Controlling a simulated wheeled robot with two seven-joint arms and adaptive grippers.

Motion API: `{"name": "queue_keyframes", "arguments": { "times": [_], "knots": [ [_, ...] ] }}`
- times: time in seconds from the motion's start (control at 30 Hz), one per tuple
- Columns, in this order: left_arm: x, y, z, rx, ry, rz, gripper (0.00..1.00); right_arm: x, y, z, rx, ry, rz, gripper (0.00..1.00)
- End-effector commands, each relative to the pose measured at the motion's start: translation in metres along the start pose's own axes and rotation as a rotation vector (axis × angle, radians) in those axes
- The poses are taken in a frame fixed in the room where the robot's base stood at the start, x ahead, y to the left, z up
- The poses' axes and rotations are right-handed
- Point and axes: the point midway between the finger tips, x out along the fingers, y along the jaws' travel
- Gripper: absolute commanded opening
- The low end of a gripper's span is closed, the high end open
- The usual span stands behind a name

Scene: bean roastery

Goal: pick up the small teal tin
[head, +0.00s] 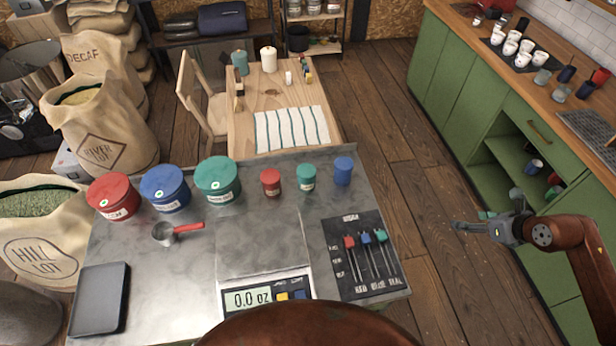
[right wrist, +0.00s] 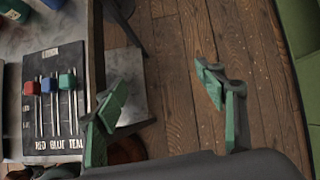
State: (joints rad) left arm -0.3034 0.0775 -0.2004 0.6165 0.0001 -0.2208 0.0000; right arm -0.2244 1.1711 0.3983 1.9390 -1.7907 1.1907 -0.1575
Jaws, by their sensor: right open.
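The small teal tin (head: 306,177) stands upright on the metal table between a small red tin (head: 271,182) and a small blue tin (head: 343,170). A large teal tin (head: 218,179) stands further left. My right gripper (head: 488,221) is open and empty, out over the floor to the right of the table, well away from the small teal tin. In the right wrist view its green-padded fingers (right wrist: 165,105) are spread with only wooden floor between them; the small teal tin is not seen there. My left gripper is not in view.
Large blue (head: 166,188) and red (head: 113,196) tins and a red-handled scoop (head: 178,233) are on the left. A scale (head: 266,297) is at the front. A slider panel (head: 364,256) lies at the right. Green cabinets (head: 463,82) stand right of the open floor.

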Motion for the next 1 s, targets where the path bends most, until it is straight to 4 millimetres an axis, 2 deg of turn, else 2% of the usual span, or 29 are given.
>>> {"name": "queue_keyframes", "arguments": {
  "times": [0.33,0.43,0.57,0.67,0.77,0.83,0.87,0.9,0.97,1.0],
  "knots": [
    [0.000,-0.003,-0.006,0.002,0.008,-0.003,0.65,0.000,0.000,0.000,0.001,0.000,0.000,0.64],
    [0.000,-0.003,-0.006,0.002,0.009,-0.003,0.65,0.005,0.001,-0.002,0.041,-0.012,0.027,0.64],
    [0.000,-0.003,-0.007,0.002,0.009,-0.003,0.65,0.032,0.003,-0.008,0.265,-0.091,0.154,0.64],
    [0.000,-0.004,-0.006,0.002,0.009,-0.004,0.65,0.068,-0.006,-0.019,0.607,-0.206,0.297,0.64],
    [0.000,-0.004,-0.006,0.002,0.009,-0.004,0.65,0.118,-0.037,-0.053,1.056,-0.334,0.393,0.64],
    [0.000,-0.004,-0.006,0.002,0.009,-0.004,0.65,0.160,-0.062,-0.101,1.389,-0.405,0.405,0.64],
    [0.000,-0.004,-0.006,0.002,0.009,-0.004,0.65,0.179,-0.070,-0.128,1.532,-0.430,0.394,0.64],
    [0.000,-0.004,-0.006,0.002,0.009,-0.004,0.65,0.203,-0.078,-0.164,1.701,-0.454,0.370,0.64],
    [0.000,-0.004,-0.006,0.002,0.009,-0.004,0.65,0.235,-0.081,-0.222,1.925,-0.474,0.314,0.64],
    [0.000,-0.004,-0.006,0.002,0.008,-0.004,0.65,0.255,-0.077,-0.261,2.060,-0.480,0.267,0.64]
  ]
}}
